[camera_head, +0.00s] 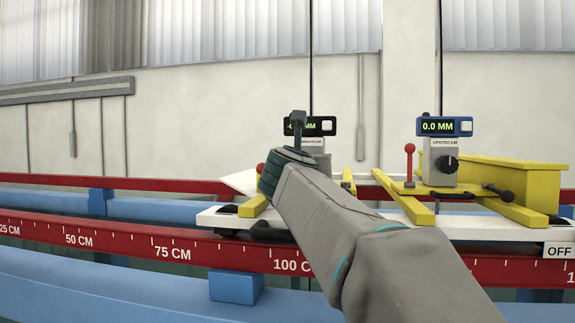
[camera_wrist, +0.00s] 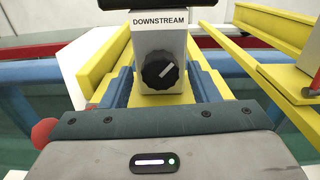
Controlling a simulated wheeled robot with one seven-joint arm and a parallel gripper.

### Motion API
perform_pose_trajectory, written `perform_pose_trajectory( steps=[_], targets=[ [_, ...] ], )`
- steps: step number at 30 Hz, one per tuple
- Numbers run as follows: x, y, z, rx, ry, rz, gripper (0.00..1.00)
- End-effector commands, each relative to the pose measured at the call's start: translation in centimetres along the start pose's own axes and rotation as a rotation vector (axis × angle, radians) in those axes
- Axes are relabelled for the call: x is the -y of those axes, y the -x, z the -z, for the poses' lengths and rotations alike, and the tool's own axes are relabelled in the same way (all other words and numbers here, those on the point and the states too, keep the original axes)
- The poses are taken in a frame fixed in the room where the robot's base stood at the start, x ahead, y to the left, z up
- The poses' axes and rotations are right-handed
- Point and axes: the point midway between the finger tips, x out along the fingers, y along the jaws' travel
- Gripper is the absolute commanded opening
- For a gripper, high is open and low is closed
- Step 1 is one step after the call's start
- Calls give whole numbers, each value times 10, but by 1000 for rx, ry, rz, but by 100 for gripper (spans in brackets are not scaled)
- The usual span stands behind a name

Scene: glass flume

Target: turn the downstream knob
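The downstream knob (camera_wrist: 160,72) is a black ridged dial with a white pointer line slanting up to the right. It sits on a white block labelled DOWNSTREAM (camera_wrist: 160,24). My gripper (camera_wrist: 163,78) is open, with one blue finger on each side of the knob. I cannot tell whether either finger touches it. In the head view my gripper (camera_head: 287,165) is in front of the downstream unit and hides the knob. The downstream display (camera_head: 318,126) shows green digits ending in MM, partly covered by my gripper.
A red ball (camera_wrist: 43,133) is close to my gripper's left. A red scale rail (camera_head: 150,245) runs in front.

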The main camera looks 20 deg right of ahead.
Motion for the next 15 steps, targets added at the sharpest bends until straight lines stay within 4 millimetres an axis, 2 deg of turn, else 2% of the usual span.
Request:
perform_pose_trajectory(
  steps=[1,4,9,15],
  targets=[
    [0,0,0,0,0,0,40],
    [0,0,0,0,0,0,12],
    [0,0,1,0,-12,0,12],
    [-1,0,2,0,-128,-1,12]
  ],
)
